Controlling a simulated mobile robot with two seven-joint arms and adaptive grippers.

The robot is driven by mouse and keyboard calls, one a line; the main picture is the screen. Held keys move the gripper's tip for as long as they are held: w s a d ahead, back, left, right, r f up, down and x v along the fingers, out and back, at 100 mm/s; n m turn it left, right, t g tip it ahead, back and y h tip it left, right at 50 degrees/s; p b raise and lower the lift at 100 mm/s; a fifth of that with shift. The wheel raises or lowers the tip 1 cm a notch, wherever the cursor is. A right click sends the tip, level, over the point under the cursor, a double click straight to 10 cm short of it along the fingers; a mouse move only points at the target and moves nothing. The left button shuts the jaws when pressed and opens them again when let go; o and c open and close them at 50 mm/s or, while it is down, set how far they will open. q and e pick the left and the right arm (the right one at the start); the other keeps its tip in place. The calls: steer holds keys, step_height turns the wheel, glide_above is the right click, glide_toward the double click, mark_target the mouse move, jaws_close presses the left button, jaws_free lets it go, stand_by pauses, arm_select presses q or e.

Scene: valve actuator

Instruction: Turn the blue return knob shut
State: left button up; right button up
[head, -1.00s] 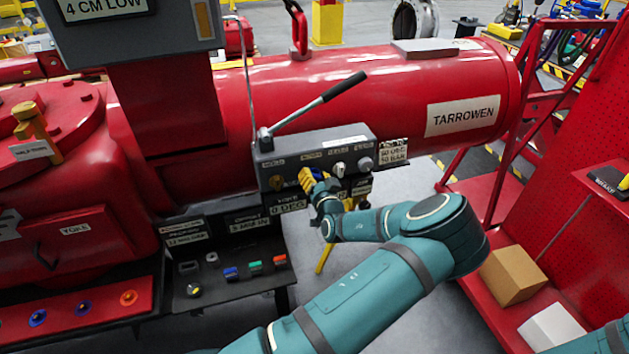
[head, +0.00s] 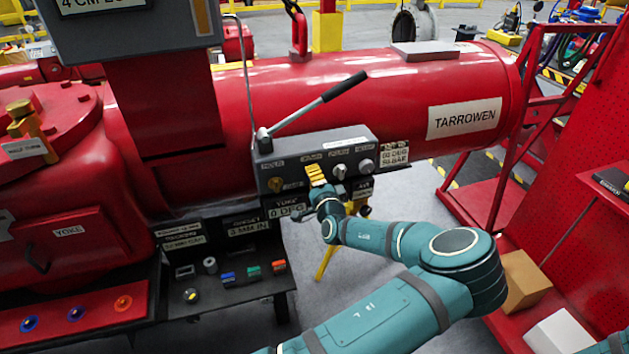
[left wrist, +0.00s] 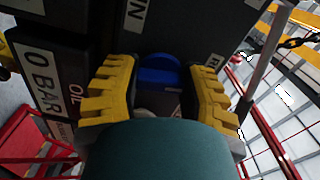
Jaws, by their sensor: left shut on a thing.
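The blue return knob (left wrist: 158,72) shows in the left wrist view between the two yellow fingers of my left gripper (left wrist: 161,92). In the head view my left gripper (head: 317,176) is at the front of the grey control box (head: 322,143), and its fingers hide the knob there. The jaws are shut on the knob, with one finger on each side of it. The knob's lower part is hidden in the wrist view. My right gripper is not in view.
A brass knob (head: 275,184) sits left of my fingers, and a silver knob (head: 340,171) and a grey knob (head: 366,165) sit to the right. A black-gripped lever (head: 344,88) slants above the box. A red rack (head: 599,230) stands at the right.

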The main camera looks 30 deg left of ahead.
arm_select(q)
steer(key=shift+r+m, duration=0.1)
steer(key=shift+m, duration=0.5)
steer(key=o, duration=1.2)
steer(key=v, duration=1.2)
steer(key=shift+a, duration=0.1)
